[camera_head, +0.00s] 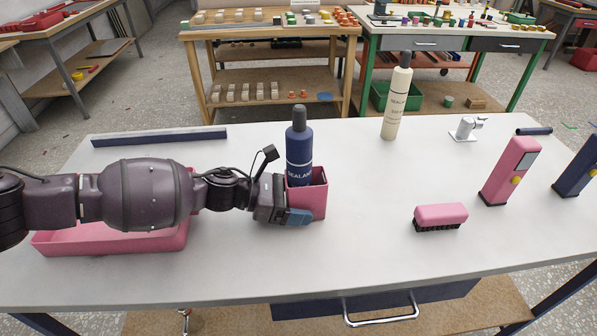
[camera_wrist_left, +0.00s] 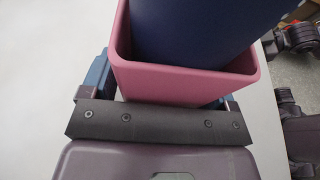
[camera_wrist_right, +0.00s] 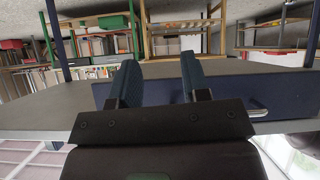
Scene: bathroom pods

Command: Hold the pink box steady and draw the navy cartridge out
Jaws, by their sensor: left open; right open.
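The pink box (camera_head: 312,205) stands upright on the white table, open at the top. The navy cartridge (camera_head: 299,158), a bottle with a grey cap, stands in it with its upper part above the rim. My left gripper (camera_head: 293,212) is at the box's near left side, open, with its fingers on either side of the box. The left wrist view shows the box wall (camera_wrist_left: 185,84) between the fingers and the cartridge (camera_wrist_left: 195,30) inside. My right gripper (camera_wrist_right: 160,70) is open and empty in the right wrist view, in front of the table edge; it is outside the head view.
A pink tray (camera_head: 120,240) lies under my left arm, a navy bar (camera_head: 160,137) behind it. A cream bottle (camera_head: 396,100), white stand (camera_head: 466,128), pink brush (camera_head: 440,216) and pink device (camera_head: 510,170) stand to the right. The table between box and brush is clear.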

